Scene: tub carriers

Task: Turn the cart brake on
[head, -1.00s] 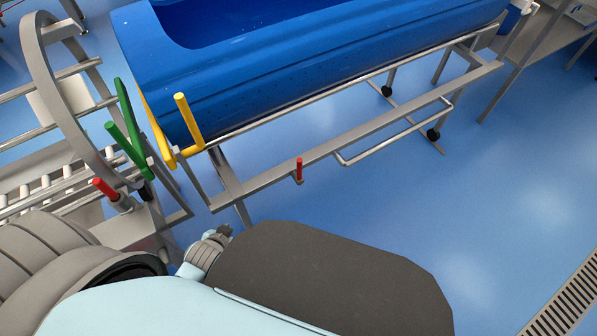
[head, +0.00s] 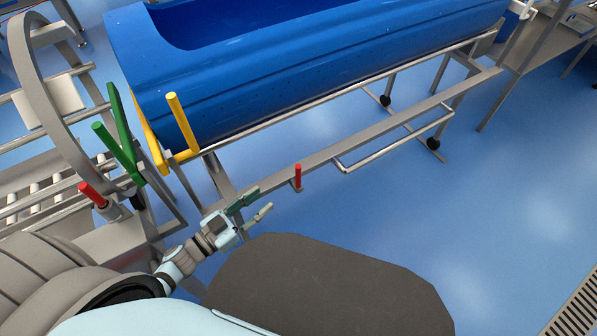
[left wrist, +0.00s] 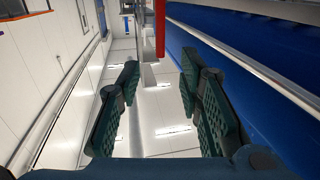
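The cart carries a long blue tub (head: 300,70) on a grey metal frame. A red brake lever (head: 298,176) stands upright on the cart's lower side rail (head: 340,150). The lever also shows as a red bar at the top of the left wrist view (left wrist: 160,28). My left gripper (head: 257,204) is open and empty, to the left of and nearer than the lever, apart from it. In the left wrist view its two green padded fingers (left wrist: 160,105) are spread, with the lever beyond them. My right gripper is not in view.
Yellow handles (head: 182,122) stand at the cart's left end. Left of it is a roller rack with green handles (head: 115,140) and another red lever (head: 92,194). Open blue floor (head: 480,210) lies to the right. A floor drain (head: 572,312) is at the lower right.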

